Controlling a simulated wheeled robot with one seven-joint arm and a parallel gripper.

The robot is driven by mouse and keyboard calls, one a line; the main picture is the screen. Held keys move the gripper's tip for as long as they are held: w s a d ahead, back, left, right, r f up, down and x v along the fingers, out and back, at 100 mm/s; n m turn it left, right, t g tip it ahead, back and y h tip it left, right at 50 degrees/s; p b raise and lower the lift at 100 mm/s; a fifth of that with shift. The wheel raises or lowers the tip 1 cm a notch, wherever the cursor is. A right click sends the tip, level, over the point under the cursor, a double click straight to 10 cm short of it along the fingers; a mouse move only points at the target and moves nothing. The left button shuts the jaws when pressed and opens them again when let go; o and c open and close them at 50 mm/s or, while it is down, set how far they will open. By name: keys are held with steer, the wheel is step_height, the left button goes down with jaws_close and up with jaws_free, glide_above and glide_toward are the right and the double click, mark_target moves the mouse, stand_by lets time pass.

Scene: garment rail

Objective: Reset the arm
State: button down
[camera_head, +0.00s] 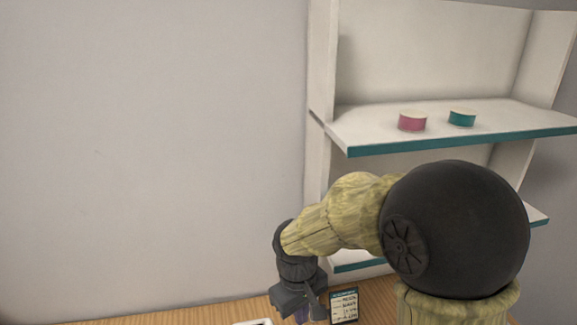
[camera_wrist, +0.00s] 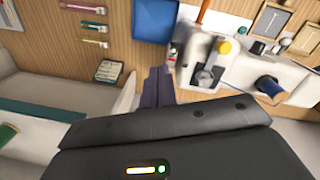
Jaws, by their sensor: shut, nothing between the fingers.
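My gripper (camera_head: 302,312) hangs low in the head view, in front of the shelf unit and over the wooden surface. Its fingertips are partly cut off by the bottom edge there. In the wrist view the dark purple fingers (camera_wrist: 158,88) are together with nothing between them. My arm bends down and to the left from its large dark joint.
A white shelf unit (camera_head: 435,146) with teal edges bears a pink roll (camera_head: 412,121) and a teal roll (camera_head: 462,118). A small printed card (camera_head: 343,306) is beside my gripper. The wrist view shows a white machine (camera_wrist: 205,75) and a blue panel (camera_wrist: 154,20).

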steer(key=s+d+m+t, duration=0.1)
steer(key=s+d+m, duration=0.1)
steer(key=d, duration=0.4)
steer(key=s+d+f+m+t, duration=0.1)
steer(key=s+d+m, duration=0.2)
steer(key=d+m, duration=0.2)
steer(key=shift+d+f+t+y, duration=0.3)
steer(key=shift+d+y, duration=0.1)
steer(key=shift+d, duration=0.5)
